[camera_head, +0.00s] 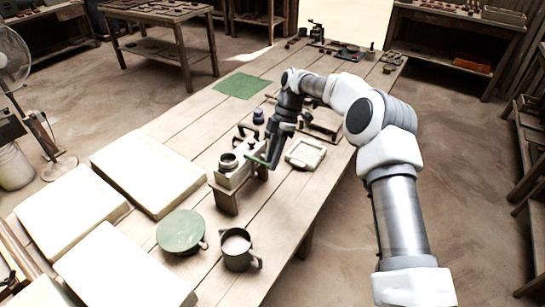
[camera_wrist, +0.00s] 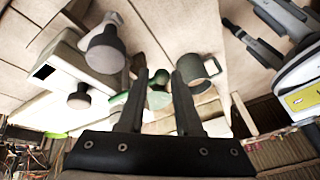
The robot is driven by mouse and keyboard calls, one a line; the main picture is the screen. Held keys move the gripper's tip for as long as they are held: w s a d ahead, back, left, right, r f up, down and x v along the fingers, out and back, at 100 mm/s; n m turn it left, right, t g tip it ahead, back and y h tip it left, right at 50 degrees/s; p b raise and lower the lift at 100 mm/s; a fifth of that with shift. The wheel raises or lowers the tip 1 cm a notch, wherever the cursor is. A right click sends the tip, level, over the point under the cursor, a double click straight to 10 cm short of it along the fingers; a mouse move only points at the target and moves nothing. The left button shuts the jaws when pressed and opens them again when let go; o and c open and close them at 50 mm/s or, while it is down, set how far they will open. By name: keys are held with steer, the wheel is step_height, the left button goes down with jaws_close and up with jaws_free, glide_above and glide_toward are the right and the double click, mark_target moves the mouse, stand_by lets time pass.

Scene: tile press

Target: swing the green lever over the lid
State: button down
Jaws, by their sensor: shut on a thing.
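The tile press (camera_head: 235,172) is a pale block with a round collar on top, on a wooden stand (camera_head: 224,197) at the table's right edge. The green lever (camera_head: 256,160) is a thin bar at the right side of the press. My gripper (camera_head: 271,163) points down there, shut on the lever. I cannot tell which part is the lid.
A green round disc (camera_head: 181,231) and a green mug (camera_head: 237,249) stand in front of the press. White slabs (camera_head: 150,170) lie at the left. A pale square frame (camera_head: 305,153) lies right of my gripper. A green mat (camera_head: 241,85) lies farther back, with bare planks around it.

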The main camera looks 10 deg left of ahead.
steer(key=shift+s+a+r, duration=0.1)
steer(key=shift+a+r, duration=0.05)
steer(key=shift+a, duration=0.25)
steer(key=c, duration=0.6)
jaws_free()
steer(key=shift+a, duration=0.1)
steer(key=shift+o, duration=0.2)
steer(key=shift+d, duration=0.2)
